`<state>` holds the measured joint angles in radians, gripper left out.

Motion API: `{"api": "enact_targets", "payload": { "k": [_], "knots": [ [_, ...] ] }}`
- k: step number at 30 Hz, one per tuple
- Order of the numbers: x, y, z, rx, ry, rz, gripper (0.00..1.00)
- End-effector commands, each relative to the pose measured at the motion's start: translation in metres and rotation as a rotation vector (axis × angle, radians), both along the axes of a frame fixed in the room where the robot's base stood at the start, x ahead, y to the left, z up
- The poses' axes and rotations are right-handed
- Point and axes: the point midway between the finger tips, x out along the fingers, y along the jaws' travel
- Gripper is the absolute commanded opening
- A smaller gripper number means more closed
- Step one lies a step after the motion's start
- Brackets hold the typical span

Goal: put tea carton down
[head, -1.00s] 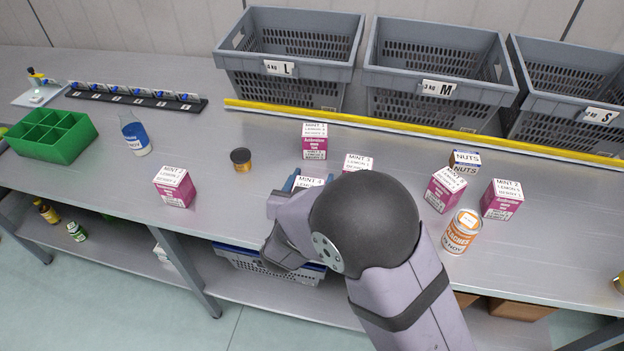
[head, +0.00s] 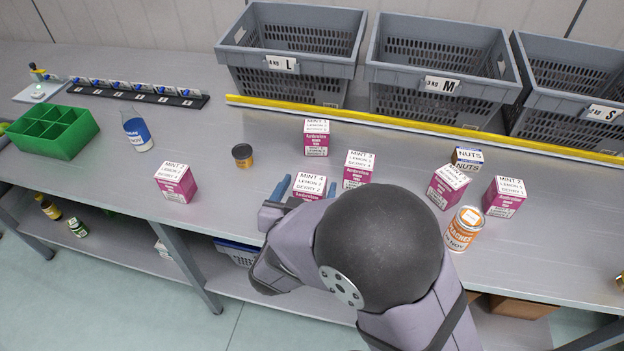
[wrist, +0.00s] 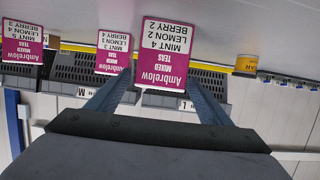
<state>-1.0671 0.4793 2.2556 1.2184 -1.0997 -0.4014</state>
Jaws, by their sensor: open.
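A white and magenta tea carton (head: 309,187) stands upright on the grey table near its front edge. In the wrist view the same carton (wrist: 163,58) shows upside down, just ahead of the fingertips. My gripper (head: 306,192) is open, with one blue finger at the carton's left and the other at its right. My arm hides the table in front of the carton.
Other tea cartons stand close behind (head: 357,170), further back (head: 316,138), left (head: 176,183) and right (head: 447,187). A peaches can (head: 463,229) stands right of my arm. A small dark jar (head: 242,156) is to the left. Grey totes (head: 290,62) line the back behind a yellow strip (head: 400,124).

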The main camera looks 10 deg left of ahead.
Motion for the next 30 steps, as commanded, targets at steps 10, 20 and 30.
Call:
{"api": "enact_targets", "payload": {
  "k": [10, 20, 30],
  "knots": [
    [-0.051, 0.001, 0.016, 0.001, 0.000, 0.003, 0.73],
    [-0.062, -0.001, 0.019, -0.002, 0.000, -0.002, 0.73],
    [-0.061, -0.001, 0.019, -0.001, 0.001, -0.002, 0.73]
  ]
}}
